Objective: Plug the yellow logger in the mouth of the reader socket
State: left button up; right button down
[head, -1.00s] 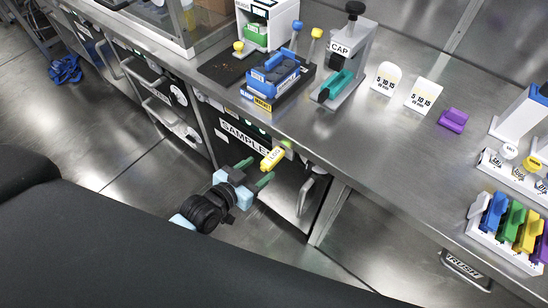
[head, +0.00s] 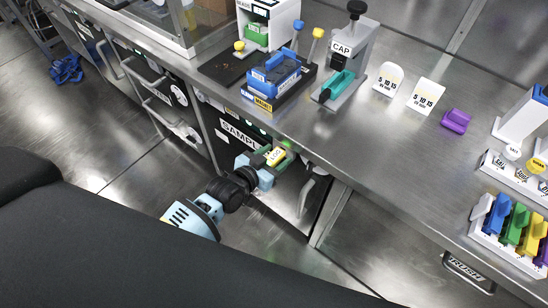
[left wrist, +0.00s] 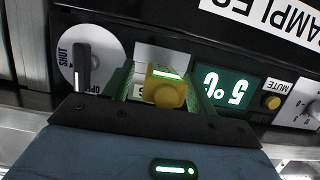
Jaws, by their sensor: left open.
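The yellow logger (head: 274,156) sticks out from the front panel under the bench edge, by the SAMPLES label. In the left wrist view its yellow end (left wrist: 165,90) faces me, with a lit green strip on top. Its far end is at the panel, where the socket's mouth is hidden behind it; I cannot tell how deep it sits. My left gripper (head: 270,157) is open, with its green fingers on either side of the logger. In the left wrist view the gripper (left wrist: 158,92) also straddles it. My right gripper is not in view.
A SHUT dial with a dark handle (left wrist: 83,68) is left of the logger, a green-lit display (left wrist: 226,90) and a MUTE button (left wrist: 271,102) to its right. A drawer handle (head: 306,194) is close by. The bench (head: 365,140) is above.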

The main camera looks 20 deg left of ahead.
pick_arm(q)
jog(key=shift+c, duration=0.5)
jog(key=shift+c, duration=1.2)
jog(key=c, duration=0.7)
jog(key=shift+c, duration=0.2)
jog(key=shift+s+a+r, duration=0.15)
jog(key=shift+s+r, duration=0.2)
jog(key=shift+r, duration=0.1)
jog(key=r+p+v, duration=0.2)
jog(key=r+v, duration=0.1)
jog(key=v, duration=1.1)
